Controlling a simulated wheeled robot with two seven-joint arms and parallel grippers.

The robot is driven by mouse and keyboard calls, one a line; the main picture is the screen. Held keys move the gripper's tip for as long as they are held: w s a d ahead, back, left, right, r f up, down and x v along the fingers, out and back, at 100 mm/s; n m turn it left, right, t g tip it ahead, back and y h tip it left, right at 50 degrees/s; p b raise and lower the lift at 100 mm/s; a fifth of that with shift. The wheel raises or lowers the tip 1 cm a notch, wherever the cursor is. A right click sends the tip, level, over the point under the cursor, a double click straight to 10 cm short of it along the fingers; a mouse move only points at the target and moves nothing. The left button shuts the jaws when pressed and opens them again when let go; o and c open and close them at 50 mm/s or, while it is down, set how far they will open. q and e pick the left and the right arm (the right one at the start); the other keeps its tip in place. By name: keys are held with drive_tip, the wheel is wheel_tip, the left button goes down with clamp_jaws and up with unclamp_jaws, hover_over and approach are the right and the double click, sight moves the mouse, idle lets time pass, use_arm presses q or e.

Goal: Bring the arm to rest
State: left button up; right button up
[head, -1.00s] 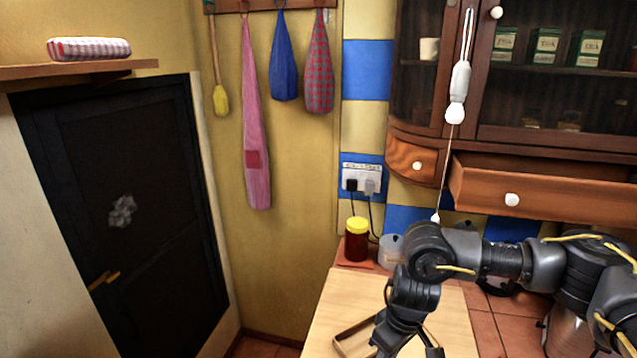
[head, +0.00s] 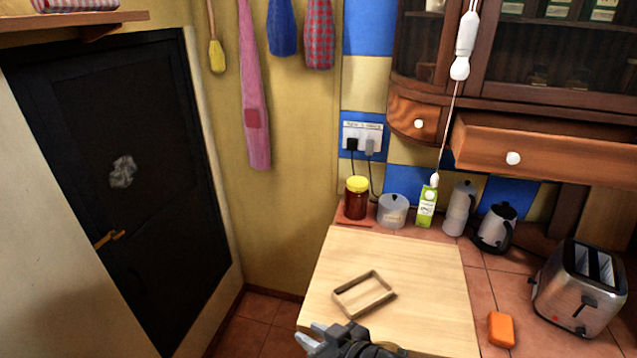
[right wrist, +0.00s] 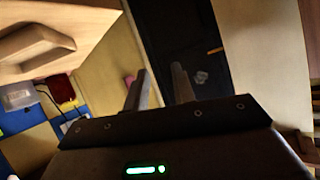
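My right gripper (head: 310,334) shows at the bottom edge of the head view, at the near edge of the wooden board. Its two pale fingers point left and stand apart. In the right wrist view the fingers (right wrist: 158,88) also have a gap between them, with nothing held. Most of the right arm is below the picture. My left gripper and arm are not in view.
A wooden board (head: 420,270) bears a small rectangular frame (head: 391,293) just beyond the gripper. A toaster (head: 578,288) and an orange block (head: 501,329) stand to the right. Jar (head: 356,200), carton (head: 427,207) and kettle (head: 495,228) line the back. A drawer (head: 560,160) juts out.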

drive_tip(key=s+d+f+m+g+h, duration=0.25)
drive_tip(key=s+d+f, duration=0.3)
drive_tip(key=d, duration=0.35)
drive_tip(key=s+d+f+m+g+h, duration=0.1)
drive_tip(key=s+d+f+h, duration=0.2)
drive_tip(key=s+d+f, duration=0.35)
drive_tip(key=s+d+f+m+g+h, duration=0.2)
drive_tip(key=s+d+f+h, duration=0.1)
drive_tip(key=s+d, duration=0.55)
wheel_tip(320, 180, down, 29)
drive_tip(key=s+d+g+b, duration=0.1)
drive_tip(key=d+b, duration=0.1)
drive_tip(key=s+d+f+g, duration=0.1)
drive_tip(key=s+d+f, duration=0.1)
drive_tip(key=s+f, duration=1.2)
drive_tip(key=shift+s+d+f+n+b, duration=0.15)
drive_tip(key=shift+s+f+n+b, duration=0.2)
drive_tip(key=shift+s, duration=0.3)
drive_tip(key=shift+g+h, duration=0.25)
